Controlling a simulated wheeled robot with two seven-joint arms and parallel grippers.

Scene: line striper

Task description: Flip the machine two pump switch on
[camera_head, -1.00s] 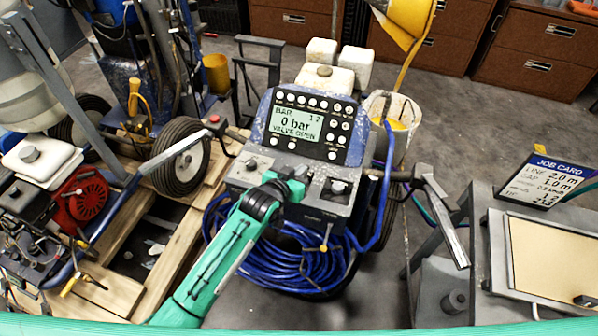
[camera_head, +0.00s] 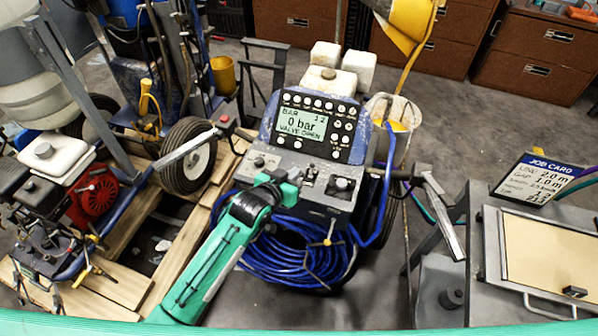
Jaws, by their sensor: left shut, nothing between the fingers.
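The line striper (camera_head: 325,85) stands in the middle with a grey-blue console. Its display (camera_head: 303,124) reads "0 bar" and "VALVE OPEN". Below the display is a grey control panel (camera_head: 322,190) with a small toggle-like control (camera_head: 311,172) in the middle, a dark knob (camera_head: 343,184) at right and another control (camera_head: 258,161) at left. I cannot read which is the pump switch or its position. My left gripper (camera_head: 287,181) is shut and empty, at the panel's front, left of the middle control; contact is unclear. It hides part of the panel. My right gripper is not in view.
Coiled blue hose (camera_head: 285,250) hangs below the panel. Handlebars with grips (camera_head: 440,210) stick out on both sides. A red-engined machine (camera_head: 93,195) stands on wooden planks at left. A job card (camera_head: 541,180) and a tray-topped stand (camera_head: 550,250) are at right.

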